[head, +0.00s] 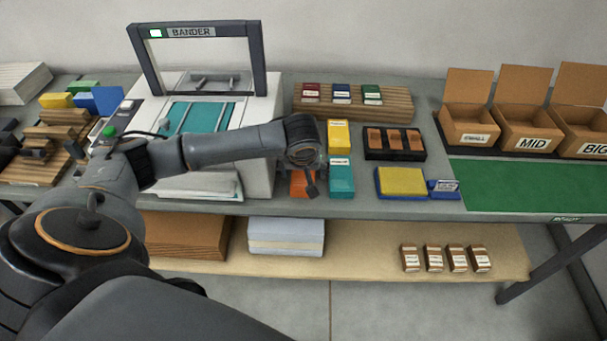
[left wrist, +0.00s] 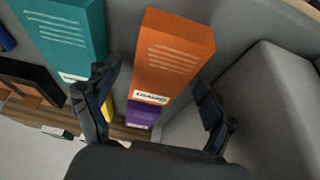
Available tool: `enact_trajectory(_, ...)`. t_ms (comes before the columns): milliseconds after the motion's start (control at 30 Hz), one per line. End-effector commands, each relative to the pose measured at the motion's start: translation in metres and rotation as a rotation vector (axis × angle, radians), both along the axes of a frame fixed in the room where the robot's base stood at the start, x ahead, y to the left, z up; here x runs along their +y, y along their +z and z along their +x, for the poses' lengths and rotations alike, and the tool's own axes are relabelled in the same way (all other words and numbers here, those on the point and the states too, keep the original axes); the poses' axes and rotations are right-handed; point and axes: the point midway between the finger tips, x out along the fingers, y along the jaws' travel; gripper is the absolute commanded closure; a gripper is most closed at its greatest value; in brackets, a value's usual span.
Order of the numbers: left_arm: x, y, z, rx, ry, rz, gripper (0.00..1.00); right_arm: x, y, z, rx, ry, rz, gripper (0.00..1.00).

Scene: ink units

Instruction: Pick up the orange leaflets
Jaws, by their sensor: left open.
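The orange leaflets (head: 302,186) lie as a stack on the table, just right of the bander (head: 262,150). My left arm and gripper hide much of them in the head view. In the left wrist view the orange stack (left wrist: 172,58) shows whole, with a white label on its near end. My left gripper (head: 309,182) is above the stack. Its fingers are open and empty, one on each side of the orange stack in the left wrist view (left wrist: 157,82). I cannot tell how high the fingertips are above it. My right gripper is not in view.
A teal stack (head: 341,180) lies close to the right, with a yellow stack (head: 339,135) behind it. A purple stack (left wrist: 141,114) shows beyond the orange one in the left wrist view. A black tray (head: 394,157) and a yellow pad (head: 400,182) stand farther right.

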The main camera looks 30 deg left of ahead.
Motion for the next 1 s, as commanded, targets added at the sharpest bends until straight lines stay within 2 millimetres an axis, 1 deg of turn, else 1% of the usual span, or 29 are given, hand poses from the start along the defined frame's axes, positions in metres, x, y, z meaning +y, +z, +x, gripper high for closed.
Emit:
enact_trajectory(67, 0.0, 0.0, 0.0, 0.0, 0.0, 0.0, 0.19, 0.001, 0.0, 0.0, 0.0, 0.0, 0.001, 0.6)
enact_trajectory(100, 0.0, 0.0, 0.0, 0.0, 0.0, 0.0, 0.27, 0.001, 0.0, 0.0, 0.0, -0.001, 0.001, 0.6)
enact_trajectory(267, 0.0, 0.0, 0.0, 0.0, 0.0, 0.0, 0.6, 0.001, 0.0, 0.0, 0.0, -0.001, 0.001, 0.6)
enact_trajectory(300, 0.0, 0.0, 0.0, 0.0, 0.0, 0.0, 0.68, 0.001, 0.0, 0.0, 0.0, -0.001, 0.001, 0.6)
enact_trajectory(367, 0.0, 0.0, 0.0, 0.0, 0.0, 0.0, 0.79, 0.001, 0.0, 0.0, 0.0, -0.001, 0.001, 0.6)
enact_trajectory(567, 0.0, 0.001, 0.0, 0.0, 0.001, 0.0, 0.8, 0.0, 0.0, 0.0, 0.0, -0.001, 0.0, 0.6)
enact_trajectory(667, 0.0, 0.006, 0.001, -0.002, 0.001, 0.0, 0.8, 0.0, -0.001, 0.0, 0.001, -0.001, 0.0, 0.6)
enact_trajectory(767, 0.0, 0.019, 0.001, -0.003, 0.0, -0.002, 0.8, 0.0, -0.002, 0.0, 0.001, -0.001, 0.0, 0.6)
enact_trajectory(1000, -0.001, 0.069, 0.001, -0.004, 0.001, -0.001, 0.8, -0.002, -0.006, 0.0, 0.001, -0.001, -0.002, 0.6)
